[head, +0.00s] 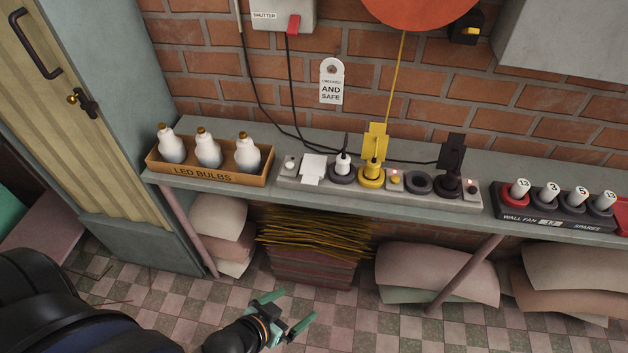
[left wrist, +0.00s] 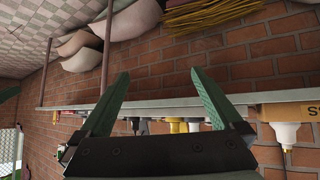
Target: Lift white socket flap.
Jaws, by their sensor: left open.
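The white socket flap (head: 312,169) lies down flat near the left end of the grey power strip (head: 400,191) on the shelf. The socket under it is hidden. On the same strip a yellow flap (head: 376,136) and a black flap (head: 452,152) stand raised. My left gripper (head: 287,312) is open and empty, in front of the shelf and low in the head view, well apart from the flap. Its spread green fingers also show in the left wrist view (left wrist: 160,78). I cannot make out the white flap there. My right gripper is not in view.
A box of LED bulbs (head: 209,177) stands left of the strip. Cables run behind. A wall fan spares rack (head: 545,222) is at right. Sacks (head: 435,272) lie under the shelf (head: 230,122).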

